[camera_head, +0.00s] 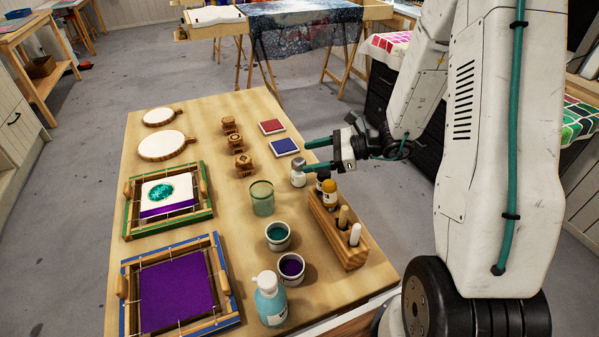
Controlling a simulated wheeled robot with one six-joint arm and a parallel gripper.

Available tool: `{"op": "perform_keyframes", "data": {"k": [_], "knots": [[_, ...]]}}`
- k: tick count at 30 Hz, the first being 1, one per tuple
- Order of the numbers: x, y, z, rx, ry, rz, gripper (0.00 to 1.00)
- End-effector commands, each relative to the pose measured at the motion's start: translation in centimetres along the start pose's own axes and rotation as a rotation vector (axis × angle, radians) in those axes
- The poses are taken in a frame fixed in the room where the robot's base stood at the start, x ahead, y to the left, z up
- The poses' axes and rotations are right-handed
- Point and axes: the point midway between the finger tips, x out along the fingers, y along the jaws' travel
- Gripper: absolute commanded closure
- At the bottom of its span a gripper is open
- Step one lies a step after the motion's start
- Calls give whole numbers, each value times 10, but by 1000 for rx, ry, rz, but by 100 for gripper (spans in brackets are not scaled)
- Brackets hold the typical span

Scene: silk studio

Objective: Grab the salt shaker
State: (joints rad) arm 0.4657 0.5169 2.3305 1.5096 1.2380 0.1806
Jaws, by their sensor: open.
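A small white shaker with a greyish top (298,176), which looks like the salt shaker, stands upright on the wooden table (215,118), right of the middle. My gripper (307,156) reaches in from the right with its two teal fingers pointing left and spread apart. Nothing shows held between them. The tip of the nearer finger overlaps the shaker's upper right side in the picture. I cannot tell whether it touches the shaker or is above it.
A wooden rack (347,255) with bottles and handled tools stands close, below the gripper. A green glass (262,198), two paint cups (278,236) (291,268) and a pump bottle (270,300) stand nearby.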

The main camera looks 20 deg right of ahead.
Motion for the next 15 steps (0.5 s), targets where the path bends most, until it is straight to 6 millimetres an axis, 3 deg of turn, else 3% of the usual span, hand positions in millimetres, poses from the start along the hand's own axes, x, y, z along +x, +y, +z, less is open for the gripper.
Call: {"op": "perform_keyframes", "data": {"k": [1,4,15], "knots": [[2,2,-14,56,20,-7,34],[6,4,-29,122,50,-12,34],[49,8,-39,140,59,-8,34]]}}
